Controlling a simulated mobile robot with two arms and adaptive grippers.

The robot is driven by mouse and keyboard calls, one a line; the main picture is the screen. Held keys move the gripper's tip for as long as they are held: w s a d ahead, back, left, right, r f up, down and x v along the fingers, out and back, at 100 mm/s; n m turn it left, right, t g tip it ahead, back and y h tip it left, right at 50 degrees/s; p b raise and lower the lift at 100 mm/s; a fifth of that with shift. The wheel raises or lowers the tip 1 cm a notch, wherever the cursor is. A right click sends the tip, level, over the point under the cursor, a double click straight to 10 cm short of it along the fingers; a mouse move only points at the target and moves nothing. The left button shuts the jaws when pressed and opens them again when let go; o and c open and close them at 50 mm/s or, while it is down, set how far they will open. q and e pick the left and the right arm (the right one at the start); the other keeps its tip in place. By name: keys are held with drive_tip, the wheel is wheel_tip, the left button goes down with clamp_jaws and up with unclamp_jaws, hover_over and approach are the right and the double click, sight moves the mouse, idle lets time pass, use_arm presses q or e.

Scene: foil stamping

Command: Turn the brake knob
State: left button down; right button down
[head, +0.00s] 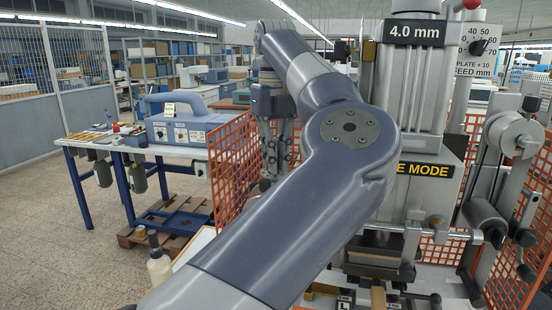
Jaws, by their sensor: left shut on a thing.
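My left arm crosses the head view from the bottom to the top middle, and its wrist hangs down behind the elbow. My left gripper (274,168) points down in front of an orange mesh guard, with its fingers close together. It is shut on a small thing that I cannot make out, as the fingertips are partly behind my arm. I cannot pick out the brake knob for certain. A dark knob (480,47) sits on the feed dial plate at the upper right, apart from the gripper. My right gripper is not in view.
The grey stamping machine (412,85) stands at the right, with rollers (487,219) beside it. An orange mesh guard (230,165) borders the machine's left. A table with a blue device (185,128) stands at left. A bottle (158,264) is at the lower left. Floor at far left is clear.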

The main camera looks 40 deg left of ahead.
use_arm(q)
drive_tip(key=shift+a+r+m, duration=0.1)
drive_tip(key=shift+m, duration=1.4)
drive_tip(key=c, duration=1.7)
unclamp_jaws()
drive_tip(key=shift+r, duration=3.75)
